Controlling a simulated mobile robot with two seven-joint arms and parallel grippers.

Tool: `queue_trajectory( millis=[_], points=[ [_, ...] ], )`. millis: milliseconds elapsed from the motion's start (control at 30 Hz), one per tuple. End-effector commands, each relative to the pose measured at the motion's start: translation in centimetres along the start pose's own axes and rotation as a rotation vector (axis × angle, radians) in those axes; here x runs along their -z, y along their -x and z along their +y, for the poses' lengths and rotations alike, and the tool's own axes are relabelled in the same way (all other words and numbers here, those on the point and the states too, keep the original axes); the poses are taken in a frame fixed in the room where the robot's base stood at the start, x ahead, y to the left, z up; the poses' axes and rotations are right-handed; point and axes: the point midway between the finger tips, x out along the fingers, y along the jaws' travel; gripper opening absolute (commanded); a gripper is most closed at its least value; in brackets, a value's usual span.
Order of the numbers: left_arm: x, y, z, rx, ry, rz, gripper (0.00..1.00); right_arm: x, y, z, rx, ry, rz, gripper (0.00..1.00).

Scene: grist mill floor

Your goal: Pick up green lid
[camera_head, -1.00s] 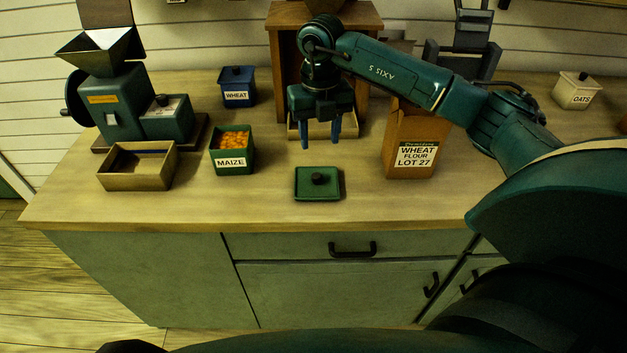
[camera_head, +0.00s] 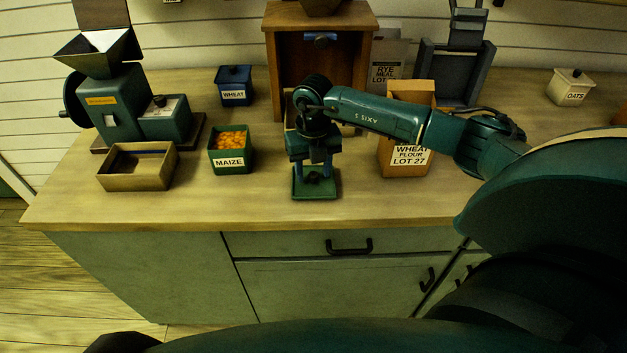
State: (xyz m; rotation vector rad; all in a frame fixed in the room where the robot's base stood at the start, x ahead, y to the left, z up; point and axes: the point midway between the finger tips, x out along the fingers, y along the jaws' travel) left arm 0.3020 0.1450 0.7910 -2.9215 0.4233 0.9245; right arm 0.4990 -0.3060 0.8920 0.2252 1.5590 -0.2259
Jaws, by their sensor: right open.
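The green lid (camera_head: 316,190) is a square plate with a dark round knob, lying flat on the wooden counter near its front edge. My right gripper (camera_head: 313,173) is open and points straight down over the lid. Its blue fingers are low, at the knob, one on each side as far as I can see. The knob is partly hidden between them, and I cannot tell whether they touch it. The open green MAIZE box (camera_head: 232,151), full of yellow grain, stands to the left of the lid. My left gripper is not in view.
A shallow wooden tray (camera_head: 136,168) and a grain mill (camera_head: 117,105) stand at the left. A lidded blue WHEAT box (camera_head: 235,87) is behind the MAIZE box. A WHEAT FLOUR bag (camera_head: 392,158) stands right of my gripper. The counter in front is clear.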

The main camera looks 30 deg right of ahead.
Motion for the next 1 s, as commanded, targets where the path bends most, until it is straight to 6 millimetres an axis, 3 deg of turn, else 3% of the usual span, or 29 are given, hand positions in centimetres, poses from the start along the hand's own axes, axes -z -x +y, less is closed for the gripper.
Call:
queue_trajectory(
  millis=[600,867,1000],
  points=[
    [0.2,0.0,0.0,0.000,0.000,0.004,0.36,0.0,0.1,0.0,0.000,0.000,0.000,0.00],
    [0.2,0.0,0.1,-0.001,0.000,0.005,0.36,0.0,0.2,0.0,0.000,0.000,-0.001,0.00],
    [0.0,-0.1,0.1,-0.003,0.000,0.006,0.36,-0.1,1.7,0.0,-0.001,-0.001,-0.003,0.00]
  ],
)
